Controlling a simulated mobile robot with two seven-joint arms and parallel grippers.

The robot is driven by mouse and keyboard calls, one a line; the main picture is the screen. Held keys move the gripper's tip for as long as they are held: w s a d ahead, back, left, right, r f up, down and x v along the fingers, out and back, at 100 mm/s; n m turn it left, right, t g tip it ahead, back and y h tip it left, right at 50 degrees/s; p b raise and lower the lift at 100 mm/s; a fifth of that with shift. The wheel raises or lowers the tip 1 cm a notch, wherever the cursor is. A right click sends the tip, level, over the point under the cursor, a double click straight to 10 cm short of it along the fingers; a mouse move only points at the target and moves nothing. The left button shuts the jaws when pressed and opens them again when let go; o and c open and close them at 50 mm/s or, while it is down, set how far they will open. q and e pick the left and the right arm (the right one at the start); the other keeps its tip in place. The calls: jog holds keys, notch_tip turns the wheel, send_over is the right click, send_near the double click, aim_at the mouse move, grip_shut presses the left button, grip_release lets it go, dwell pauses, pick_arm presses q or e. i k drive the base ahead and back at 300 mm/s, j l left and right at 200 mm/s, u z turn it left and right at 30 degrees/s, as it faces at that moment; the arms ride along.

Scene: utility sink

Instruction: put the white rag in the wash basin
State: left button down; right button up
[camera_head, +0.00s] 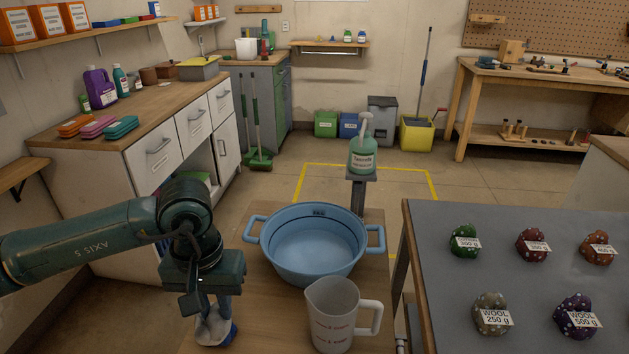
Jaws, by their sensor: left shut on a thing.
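The blue wash basin (301,272) with two side handles stands on the wooden table in the middle of the camera_head view. No rag shows inside it. My left gripper (217,312) points down to the left of the basin and a little nearer to me. It is shut on a small white thing (210,328), which looks like the white rag. A blue part shows beside the rag, and I cannot tell what it is. Whether the rag still touches the table is unclear. My right gripper is out of view.
A measuring jug (334,312) stands just in front of the basin. A green pump bottle (362,155) is on a small stand behind it. Labelled wool bundles (492,313) lie on the grey table (440,270) at the right.

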aim_at(313, 257)
jog(key=k+z, duration=0.1)
jog(key=k, duration=0.5)
jog(key=z, duration=1.25)
jog(key=j, duration=1.1)
jog(key=i, duration=0.45)
jog(key=z, duration=0.05)
